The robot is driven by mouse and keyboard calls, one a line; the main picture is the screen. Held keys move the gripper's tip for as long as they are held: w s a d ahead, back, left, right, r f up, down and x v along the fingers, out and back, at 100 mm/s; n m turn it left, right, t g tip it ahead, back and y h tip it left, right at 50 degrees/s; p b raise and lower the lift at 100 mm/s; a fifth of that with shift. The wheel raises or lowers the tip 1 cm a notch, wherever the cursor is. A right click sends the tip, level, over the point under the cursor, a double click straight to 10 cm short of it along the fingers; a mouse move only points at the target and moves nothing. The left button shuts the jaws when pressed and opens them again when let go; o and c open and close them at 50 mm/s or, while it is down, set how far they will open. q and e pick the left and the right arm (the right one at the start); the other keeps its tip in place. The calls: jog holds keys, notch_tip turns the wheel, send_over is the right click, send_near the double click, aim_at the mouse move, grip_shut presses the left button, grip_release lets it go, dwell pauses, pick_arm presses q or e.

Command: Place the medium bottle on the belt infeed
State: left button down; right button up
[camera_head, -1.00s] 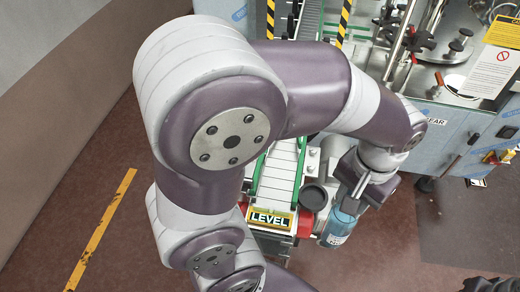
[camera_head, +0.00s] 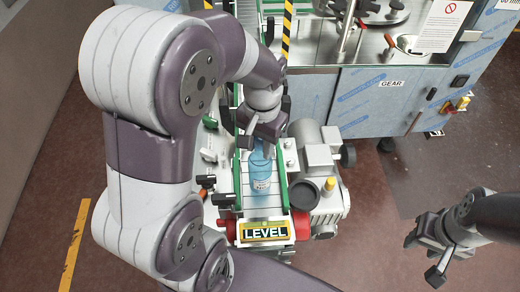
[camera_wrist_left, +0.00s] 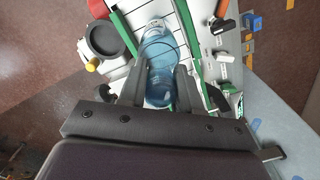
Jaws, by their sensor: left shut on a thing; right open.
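The medium bottle (camera_head: 261,172) is clear blue with a pale label. In the head view it is upright or nearly so over the white belt infeed (camera_head: 262,205), between the green side rails. My left gripper (camera_head: 260,142) is shut on its upper part. The bottle (camera_wrist_left: 160,60) also shows in the left wrist view between the fingers of my left gripper (camera_wrist_left: 160,88). I cannot tell whether its base touches the belt. My right gripper (camera_head: 425,257) is open and empty, out over the floor at the right.
A yellow LEVEL sign (camera_head: 265,232) is at the near end of the conveyor. A motor with a dark round cap (camera_head: 304,195) stands beside its right rail. A steel cabinet marked GEAR (camera_head: 390,95) stands behind. The floor at the right is open.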

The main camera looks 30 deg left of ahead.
pick_arm(q)
jog(key=shift+s+d+f, duration=0.1)
jog(key=shift+s+f, duration=0.05)
jog(key=shift+f, duration=0.4)
jog(key=shift+d+f, duration=0.25)
jog(key=shift+d, duration=0.25)
jog(key=shift+a+f, duration=0.1)
jog(key=shift+f, duration=0.05)
jog(key=c, duration=1.2)
grip_release()
jog(key=shift+a+f, duration=0.1)
jog(key=o, duration=0.4)
jog(key=shift+a, duration=0.1)
jog(key=shift+o, duration=0.2)
pick_arm(e)
jog(key=shift+s+d+r, duration=0.15)
jog(key=shift+d+r, duration=0.15)
jog(key=shift+d, duration=0.05)
